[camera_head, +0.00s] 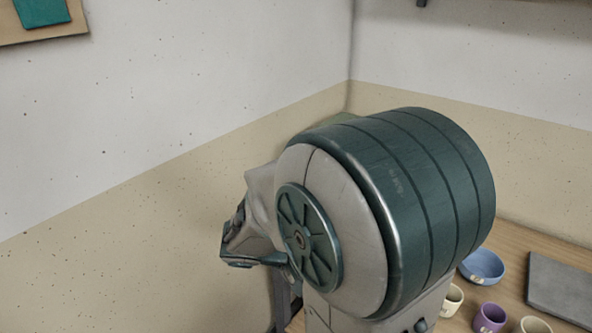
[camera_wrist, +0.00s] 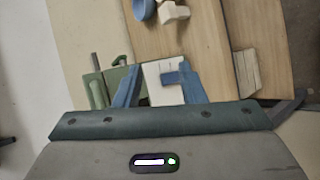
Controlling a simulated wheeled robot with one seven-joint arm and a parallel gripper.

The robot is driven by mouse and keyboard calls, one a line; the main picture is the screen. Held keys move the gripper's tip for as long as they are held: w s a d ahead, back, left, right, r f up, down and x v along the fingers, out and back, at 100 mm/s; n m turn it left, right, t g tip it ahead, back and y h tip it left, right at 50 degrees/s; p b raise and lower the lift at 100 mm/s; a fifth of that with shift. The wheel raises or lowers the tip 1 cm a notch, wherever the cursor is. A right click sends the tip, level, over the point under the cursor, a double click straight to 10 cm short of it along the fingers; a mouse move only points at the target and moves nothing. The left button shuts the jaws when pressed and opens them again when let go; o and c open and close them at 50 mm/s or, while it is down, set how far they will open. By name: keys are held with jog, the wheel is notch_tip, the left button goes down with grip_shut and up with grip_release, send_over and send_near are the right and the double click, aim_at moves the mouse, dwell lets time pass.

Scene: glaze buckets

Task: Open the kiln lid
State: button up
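My gripper (camera_wrist: 157,74) shows in the wrist view with its two blue fingers spread apart. A pale, flat-looking surface (camera_wrist: 153,74) shows between the fingers, and I see no contact with it. A green part with an upright rounded piece (camera_wrist: 97,92) is just left of the left finger. I cannot tell whether these belong to the kiln or its lid. In the head view my own arm's large green and grey joint fills the middle and hides much of the scene. No kiln lid can be made out there.
A wooden table (camera_head: 540,246) at right holds a blue bowl (camera_head: 481,266), a purple cup (camera_head: 489,318), cream cups (camera_head: 452,300) and a grey slab (camera_head: 562,288). A slatted wooden piece (camera_wrist: 246,72) is right of the fingers. Walls meet in a corner behind.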

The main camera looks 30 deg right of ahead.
jog(key=w+r+n+t+h+b, duration=0.15)
jog(key=w+n+t+h, duration=0.45)
jog(key=w+t, duration=0.65)
jog(key=w+d+r+p, duration=0.1)
jog(key=w+d, duration=0.1)
jog(key=d, duration=0.2)
jog(key=w+d+r+g+p, duration=0.1)
jog(key=w+d, duration=0.1)
jog(key=d, duration=0.2)
jog(key=w+d+r+m+g+h+p, duration=0.1)
jog(key=w+d, duration=0.2)
jog(key=d, duration=0.2)
jog(key=shift+g, duration=0.25)
jog(key=shift+c, duration=0.4)
grip_shut()
jog(key=shift+a, duration=0.1)
